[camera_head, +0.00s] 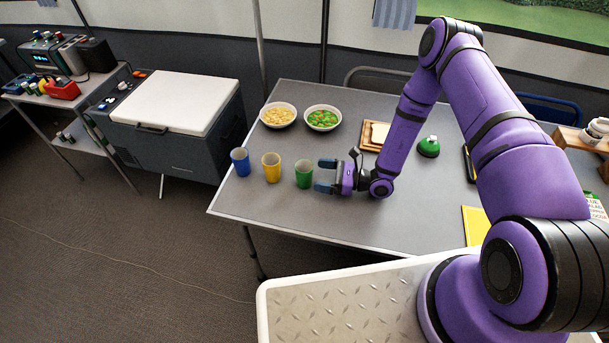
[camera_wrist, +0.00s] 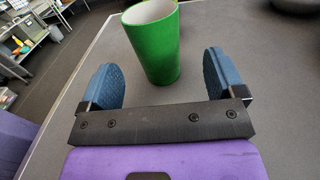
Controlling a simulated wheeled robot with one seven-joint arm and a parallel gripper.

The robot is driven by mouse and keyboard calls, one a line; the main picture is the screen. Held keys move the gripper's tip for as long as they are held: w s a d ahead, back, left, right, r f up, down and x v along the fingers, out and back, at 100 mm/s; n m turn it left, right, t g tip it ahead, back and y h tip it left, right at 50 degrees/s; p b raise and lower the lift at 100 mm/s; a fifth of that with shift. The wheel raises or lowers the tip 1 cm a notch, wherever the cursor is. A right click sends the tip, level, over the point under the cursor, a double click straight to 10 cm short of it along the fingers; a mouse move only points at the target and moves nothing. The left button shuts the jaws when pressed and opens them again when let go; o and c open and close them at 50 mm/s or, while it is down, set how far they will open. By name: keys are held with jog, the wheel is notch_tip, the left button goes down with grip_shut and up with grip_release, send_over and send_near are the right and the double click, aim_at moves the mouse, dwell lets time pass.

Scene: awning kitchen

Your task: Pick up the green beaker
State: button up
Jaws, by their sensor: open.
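The green beaker (camera_head: 304,174) stands upright on the grey table (camera_head: 350,225), at the right end of a row of three beakers. My gripper (camera_head: 321,175) is low over the table, just to the right of the green beaker, with its fingers pointing at it. In the wrist view the green beaker (camera_wrist: 153,42) is ahead of and partly between the two blue fingertips of my gripper (camera_wrist: 158,75). The fingers are spread wide, with a gap on both sides of the beaker. Nothing is held.
A yellow beaker (camera_head: 271,168) and a blue beaker (camera_head: 241,162) stand left of the green one. Behind are a pasta bowl (camera_head: 278,115), a green-and-red food bowl (camera_head: 323,118) and a wooden board with bread (camera_head: 376,135). The table front is clear. A white-lidded cooler (camera_head: 175,101) stands left.

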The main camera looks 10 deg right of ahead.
aim_at(304, 173)
jog(key=shift+x, duration=2.95)
jog(key=shift+s+r, duration=0.1)
jog(key=shift+s, duration=0.1)
jog(key=c, duration=1)
